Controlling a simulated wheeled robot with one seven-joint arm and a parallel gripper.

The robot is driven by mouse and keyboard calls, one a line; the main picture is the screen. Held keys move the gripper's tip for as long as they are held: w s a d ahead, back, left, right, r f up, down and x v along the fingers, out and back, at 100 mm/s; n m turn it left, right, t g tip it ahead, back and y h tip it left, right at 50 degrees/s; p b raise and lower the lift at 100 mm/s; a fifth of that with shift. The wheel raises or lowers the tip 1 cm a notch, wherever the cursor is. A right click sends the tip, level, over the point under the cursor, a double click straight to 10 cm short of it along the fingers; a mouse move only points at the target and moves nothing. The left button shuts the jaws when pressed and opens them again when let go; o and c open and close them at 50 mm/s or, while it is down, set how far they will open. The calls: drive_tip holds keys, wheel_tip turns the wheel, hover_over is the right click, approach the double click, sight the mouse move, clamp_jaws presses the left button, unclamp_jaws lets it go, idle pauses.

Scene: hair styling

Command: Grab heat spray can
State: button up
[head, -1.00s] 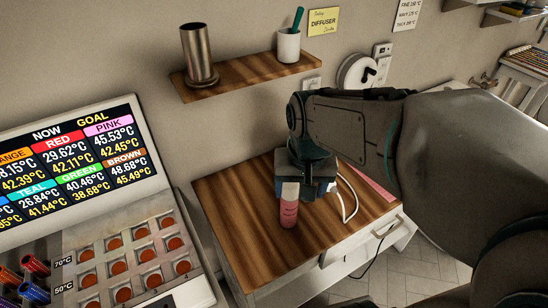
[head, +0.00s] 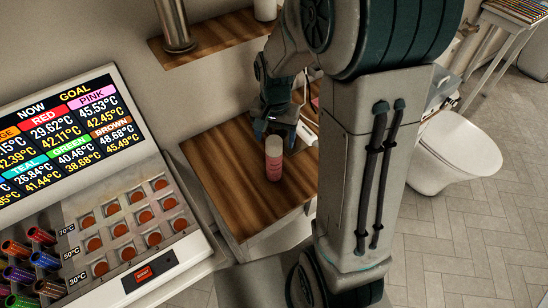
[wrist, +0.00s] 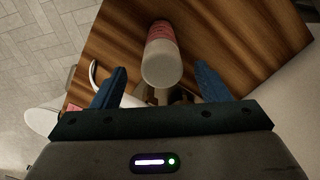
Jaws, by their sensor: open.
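The heat spray can (head: 274,160) stands upright on the wooden cabinet top, pink below with a pale cap. In the wrist view the can (wrist: 162,52) appears just past and between the fingertips, its pale end toward the camera. My gripper (head: 274,127) is right behind the can in the head view. In the wrist view its two blue fingers (wrist: 160,80) are spread wide, with nothing clamped between them. The can's far side is hidden.
The wooden cabinet top (head: 235,185) has bare room left of the can. A white appliance with a cord (head: 307,133) lies right behind it. A wall shelf (head: 215,38) holds a metal cylinder (head: 173,22). A temperature panel (head: 100,190) stands at the left.

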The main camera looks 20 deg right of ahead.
sight(274, 150)
drive_tip(key=shift+a+f+p, duration=0.15)
drive_tip(key=shift+f+p, duration=0.4)
drive_tip(key=shift+f, duration=2.35)
drive_tip(key=c, duration=1.2)
